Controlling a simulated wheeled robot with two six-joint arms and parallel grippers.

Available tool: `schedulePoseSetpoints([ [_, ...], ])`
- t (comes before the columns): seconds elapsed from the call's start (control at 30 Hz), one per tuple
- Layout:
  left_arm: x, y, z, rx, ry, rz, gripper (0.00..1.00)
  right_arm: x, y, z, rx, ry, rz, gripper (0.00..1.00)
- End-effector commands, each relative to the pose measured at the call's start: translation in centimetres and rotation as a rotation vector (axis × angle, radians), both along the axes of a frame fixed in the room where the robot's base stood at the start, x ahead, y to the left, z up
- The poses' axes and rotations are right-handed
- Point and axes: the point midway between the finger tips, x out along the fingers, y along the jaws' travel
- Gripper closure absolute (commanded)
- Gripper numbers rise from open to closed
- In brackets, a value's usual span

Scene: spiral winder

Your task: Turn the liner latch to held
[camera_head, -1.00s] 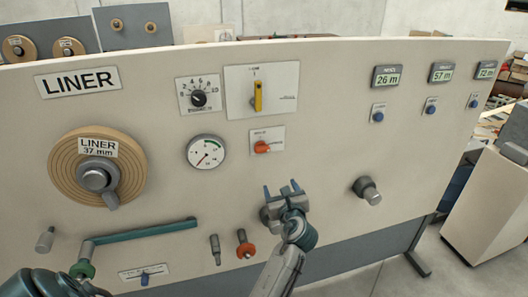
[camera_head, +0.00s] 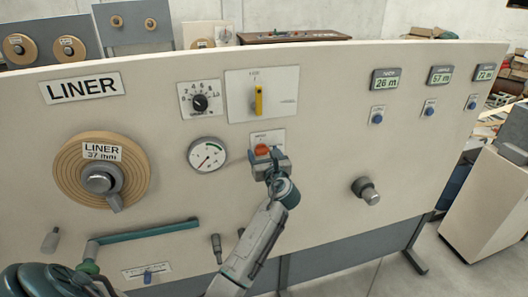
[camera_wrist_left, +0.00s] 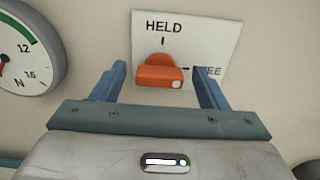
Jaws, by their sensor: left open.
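The liner latch (camera_head: 262,150) is an orange-red knob on a white plate in the middle of the panel. In the left wrist view the knob (camera_wrist_left: 160,75) has HELD printed above it and a partly hidden label ending in "EE" on its right. Its white-dotted end points right, toward that label. My left gripper (camera_head: 268,160) is at the latch, seen from behind in the head view. In the left wrist view its open fingers (camera_wrist_left: 160,78) stand on either side of the knob, with gaps between. My right gripper is not in view.
A pressure gauge (camera_head: 207,155) is close on the left. A yellow lever (camera_head: 259,100) is above the latch. A large LINER spool (camera_head: 72,180) and a teal bar (camera_head: 150,231) are farther left. A grey knob (camera_head: 366,190) stands out on the right, with bare panel between.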

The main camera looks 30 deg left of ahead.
Motion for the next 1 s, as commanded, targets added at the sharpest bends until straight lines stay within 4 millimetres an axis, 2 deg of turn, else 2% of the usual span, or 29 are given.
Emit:
schedulePoseSetpoints([
  [0.3, 0.16, 0.18, -0.02, -0.001, -0.001, -0.001, 0.35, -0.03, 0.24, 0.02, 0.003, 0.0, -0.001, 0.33],
  [0.5, 0.16, 0.16, -0.02, -0.001, -0.001, -0.001, 0.74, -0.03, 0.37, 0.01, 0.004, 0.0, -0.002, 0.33],
  [0.53, 0.16, 0.17, -0.02, -0.001, -0.001, -0.001, 0.77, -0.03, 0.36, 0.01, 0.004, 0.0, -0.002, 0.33],
  [1.0, 0.12, 0.19, -0.11, -0.073, -0.086, -0.001, 0.77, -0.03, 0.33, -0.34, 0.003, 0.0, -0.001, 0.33],
])
